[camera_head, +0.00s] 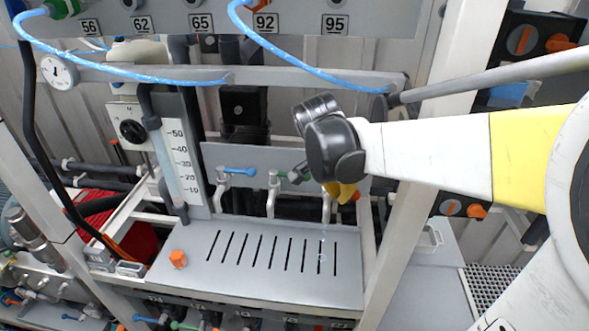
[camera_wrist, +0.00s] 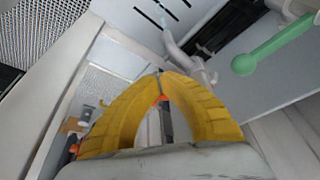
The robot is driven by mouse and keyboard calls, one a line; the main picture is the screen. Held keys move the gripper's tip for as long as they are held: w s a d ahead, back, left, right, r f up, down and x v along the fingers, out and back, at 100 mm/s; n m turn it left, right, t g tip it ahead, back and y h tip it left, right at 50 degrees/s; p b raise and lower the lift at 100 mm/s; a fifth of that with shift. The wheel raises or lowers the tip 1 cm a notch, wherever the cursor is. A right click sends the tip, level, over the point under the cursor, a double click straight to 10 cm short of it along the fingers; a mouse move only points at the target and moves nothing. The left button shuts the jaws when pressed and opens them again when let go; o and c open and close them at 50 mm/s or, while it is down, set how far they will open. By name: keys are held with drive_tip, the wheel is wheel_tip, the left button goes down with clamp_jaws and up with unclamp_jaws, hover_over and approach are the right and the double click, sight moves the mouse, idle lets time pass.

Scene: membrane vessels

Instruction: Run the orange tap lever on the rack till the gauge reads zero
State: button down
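The rack's tap row in the head view has a blue lever (camera_head: 240,170) and a green lever (camera_head: 297,173), which also shows in the wrist view (camera_wrist: 262,54). My gripper (camera_head: 342,190) is at the rightmost tap (camera_head: 327,208), and my wrist hides most of that tap. In the wrist view my gripper's yellow fingers (camera_wrist: 160,76) come together at their tips. A bit of orange, seemingly the orange lever (camera_wrist: 162,99), shows between them just behind the tips. The tap's grey spout (camera_wrist: 182,50) is just beyond. The round white gauge (camera_head: 58,72) is at upper left; its reading is too small to tell.
A slotted grey tray (camera_head: 210,285) lies below the taps, with an orange cap (camera_head: 178,259) on it. A white upright post (camera_head: 408,225) stands close to the right of my wrist. Blue hoses (camera_head: 130,79) hang across the upper rack. A scaled column (camera_head: 180,150) stands left.

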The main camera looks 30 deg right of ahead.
drive_tip(key=d+n+t, duration=0.1)
drive_tip(key=n, duration=0.1)
drive_tip(key=d+n+y, duration=0.1)
drive_tip(key=d+n, duration=0.1)
drive_tip(key=n, duration=0.1)
drive_tip(key=shift+d+t+b, duration=0.25)
drive_tip(key=shift+t+b, duration=0.15)
drive_tip(key=shift+w+d+b, duration=0.3)
drive_tip(key=shift+w+d, duration=0.1)
drive_tip(key=shift+d, duration=0.35)
